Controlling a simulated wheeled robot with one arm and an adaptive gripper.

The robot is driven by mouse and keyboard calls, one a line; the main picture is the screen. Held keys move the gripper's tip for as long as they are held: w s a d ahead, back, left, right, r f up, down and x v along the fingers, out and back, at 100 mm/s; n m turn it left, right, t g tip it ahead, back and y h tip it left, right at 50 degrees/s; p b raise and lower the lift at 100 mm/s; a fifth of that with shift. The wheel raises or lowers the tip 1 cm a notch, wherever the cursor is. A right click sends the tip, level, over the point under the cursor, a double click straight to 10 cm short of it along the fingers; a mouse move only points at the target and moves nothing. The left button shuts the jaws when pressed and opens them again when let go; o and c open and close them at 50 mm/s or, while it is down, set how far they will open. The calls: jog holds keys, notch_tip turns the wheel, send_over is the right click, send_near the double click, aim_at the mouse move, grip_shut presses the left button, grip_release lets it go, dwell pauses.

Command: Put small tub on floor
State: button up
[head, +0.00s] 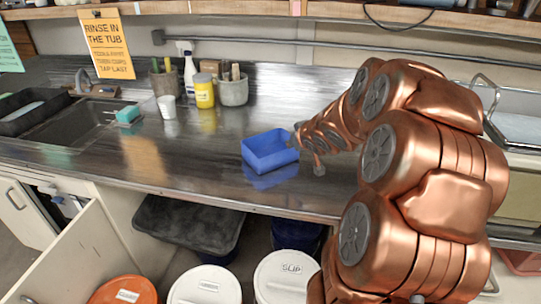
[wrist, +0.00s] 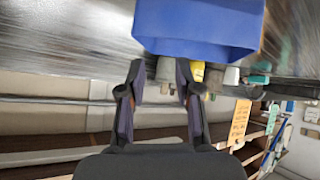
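The small tub (head: 270,152) is blue, rectangular and open-topped. It stands upright on the dark, shiny counter, and its reflection shows just below it. My gripper (head: 307,150) is at its right side, low over the counter. In the wrist view the tub (wrist: 196,30) fills the top middle, just beyond the fingertips of my gripper (wrist: 159,78). The two dark fingers are spread apart with nothing between them. I cannot tell whether a fingertip touches the tub.
A white cup (head: 167,106), a yellow jar (head: 204,91) and a grey pot (head: 233,91) stand behind to the left. The sink (head: 75,125) is far left. Lidded buckets (head: 287,279) and a dark bin (head: 190,222) are below the counter's front edge.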

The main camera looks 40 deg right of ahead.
jog(key=shift+d+f+n+t+y, duration=0.5)
jog(key=shift+d+f+t+y, duration=0.8)
jog(key=shift+d+t, duration=1.35)
jog(key=shift+g, duration=0.45)
jog(key=shift+d+p+x, duration=0.15)
jog(key=shift+p+x, duration=0.1)
jog(key=shift+x, duration=2.55)
jog(key=shift+d+p+x, duration=0.2)
jog(key=shift+p+x, duration=0.05)
jog(key=shift+x, duration=2.55)
jog(key=shift+r, duration=0.2)
grip_shut()
